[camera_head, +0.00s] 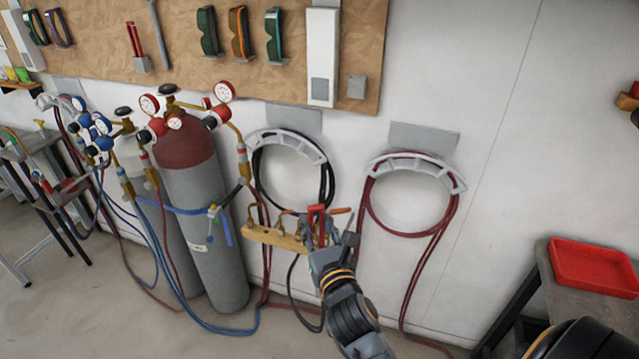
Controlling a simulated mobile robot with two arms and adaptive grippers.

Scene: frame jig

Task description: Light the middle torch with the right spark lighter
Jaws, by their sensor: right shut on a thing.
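My right gripper (323,244) is at the right end of a small wooden rack (272,238) on the wall. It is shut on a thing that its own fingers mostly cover. A red piece (316,218) shows at the fingertips; it may be the spark lighter, but I cannot tell for sure. Thin brass curved pieces (250,214) stand up from the rack and look like torches; the gripper hides part of the row. An orange tip (341,211) shows just right of the gripper. I see no flame. My left gripper is not in view.
Gas cylinders (208,215) with gauges stand left of the rack. Hoses hang on two wall reels (418,163) and trail on the floor. A tool board (180,70) is above. A red tray (590,268) lies on a bench at right.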

